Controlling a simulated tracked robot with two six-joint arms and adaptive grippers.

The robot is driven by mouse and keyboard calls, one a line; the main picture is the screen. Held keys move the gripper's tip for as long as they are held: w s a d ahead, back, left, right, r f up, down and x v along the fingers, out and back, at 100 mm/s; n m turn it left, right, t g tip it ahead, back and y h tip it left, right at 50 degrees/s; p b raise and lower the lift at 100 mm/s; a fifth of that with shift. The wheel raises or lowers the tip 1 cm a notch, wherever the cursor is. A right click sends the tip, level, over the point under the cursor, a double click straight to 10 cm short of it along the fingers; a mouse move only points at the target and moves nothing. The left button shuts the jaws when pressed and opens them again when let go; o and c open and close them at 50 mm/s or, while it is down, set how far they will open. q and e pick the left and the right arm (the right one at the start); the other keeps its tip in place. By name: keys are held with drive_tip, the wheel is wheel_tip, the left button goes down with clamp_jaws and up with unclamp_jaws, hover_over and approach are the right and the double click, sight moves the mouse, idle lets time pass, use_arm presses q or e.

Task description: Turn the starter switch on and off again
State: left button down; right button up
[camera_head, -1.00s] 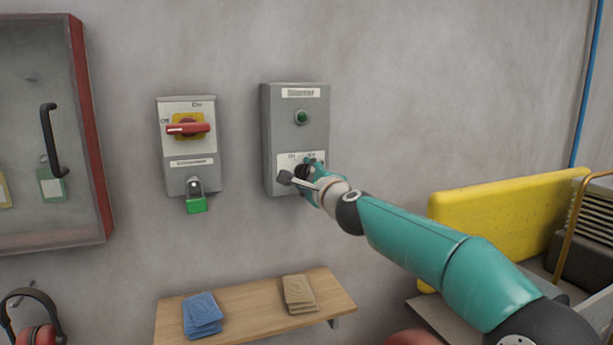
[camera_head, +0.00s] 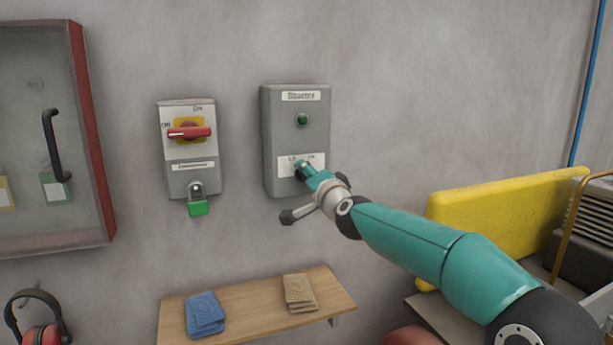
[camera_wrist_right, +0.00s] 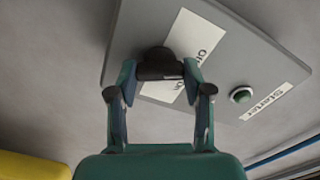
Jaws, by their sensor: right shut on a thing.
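The grey starter box (camera_head: 268,135) hangs on the wall, with a green lamp (camera_head: 302,119) above a white label plate (camera_head: 287,166). My right gripper (camera_head: 303,171) is at the lower part of this box and hides most of its switch. In the right wrist view the black switch knob (camera_wrist_right: 172,55) sits between the two fingertips of the right gripper (camera_wrist_right: 160,76), which are shut on it. The knob's exact pointing is hard to tell. The label is partly covered. My left gripper is in neither view.
Left of the starter is an isolator box with a red handle (camera_head: 188,133) and green padlock (camera_head: 198,208). A wooden shelf (camera_head: 250,312) below holds blue and tan cards. A red-edged glass cabinet (camera_head: 92,130) is at left, a yellow panel (camera_head: 500,220) at right.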

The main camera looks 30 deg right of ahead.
drive_tip(key=shift+w+a+f+n, duration=0.1)
drive_tip(key=shift+a+f+n, duration=0.05)
drive_tip(key=shift+f+n, duration=0.3)
drive_tip(key=o, duration=1.2)
drive_tip(key=shift+r, duration=0.15)
drive_tip(key=shift+c, duration=0.2)
drive_tip(key=shift+r, duration=0.1)
drive_tip(key=v, duration=1.2)
